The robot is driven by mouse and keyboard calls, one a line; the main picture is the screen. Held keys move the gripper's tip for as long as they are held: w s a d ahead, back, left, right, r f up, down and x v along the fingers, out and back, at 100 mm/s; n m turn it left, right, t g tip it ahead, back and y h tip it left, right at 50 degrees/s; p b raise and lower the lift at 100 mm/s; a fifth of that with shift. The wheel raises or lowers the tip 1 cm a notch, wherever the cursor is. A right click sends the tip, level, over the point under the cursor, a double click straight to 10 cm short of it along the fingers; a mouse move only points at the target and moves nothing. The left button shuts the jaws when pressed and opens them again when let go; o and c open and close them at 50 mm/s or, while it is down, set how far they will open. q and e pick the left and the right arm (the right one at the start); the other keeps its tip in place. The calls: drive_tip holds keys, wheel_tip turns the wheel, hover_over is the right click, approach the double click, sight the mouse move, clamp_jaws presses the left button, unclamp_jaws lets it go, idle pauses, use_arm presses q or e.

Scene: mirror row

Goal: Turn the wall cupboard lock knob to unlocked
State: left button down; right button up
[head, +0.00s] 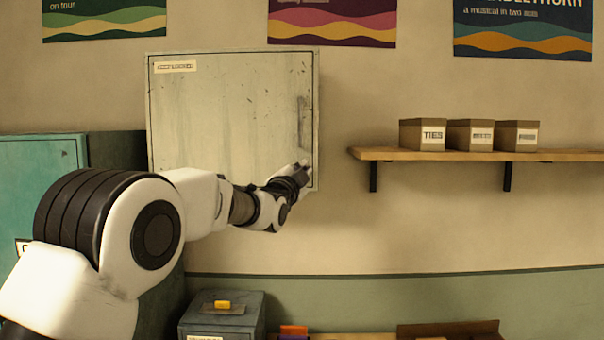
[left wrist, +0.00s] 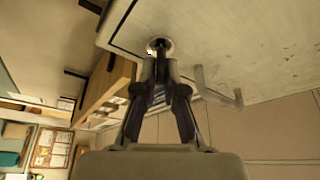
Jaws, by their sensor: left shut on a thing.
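The wall cupboard (head: 230,110) is a pale, scuffed metal box on the wall, its door shut, with a small label (head: 175,67) at its upper left. My left gripper (head: 303,168) is at the door's lower right edge and hides the knob in the head view. In the left wrist view the lock knob (left wrist: 159,45) is a small round disc on the door. My left gripper (left wrist: 160,68) is shut on it there. A bar handle (left wrist: 215,90) stands out from the door beside the gripper. The knob's lock position cannot be read. My right gripper is not in view.
A wooden shelf (head: 480,155) with three boxes, one marked TIES (head: 423,135), is on the wall to the right. A teal cabinet (head: 40,180) stands at the left. A grey box (head: 222,318) is below the cupboard. The wall between cupboard and shelf is clear.

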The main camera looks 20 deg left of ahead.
use_arm(q)
drive_tip(key=m+g, duration=0.1)
drive_tip(key=m, duration=0.3)
drive_tip(key=shift+h, duration=0.3)
drive_tip(key=shift+m+g+p, duration=0.65)
drive_tip(key=shift+m+g, duration=0.15)
drive_tip(key=shift+m, duration=1)
drive_tip(key=c, duration=1.3)
unclamp_jaws()
drive_tip(key=shift+f, duration=0.1)
drive_tip(key=shift+o, duration=0.2)
drive_tip(key=shift+w+a+f, duration=0.1)
drive_tip(key=shift+w, duration=0.05)
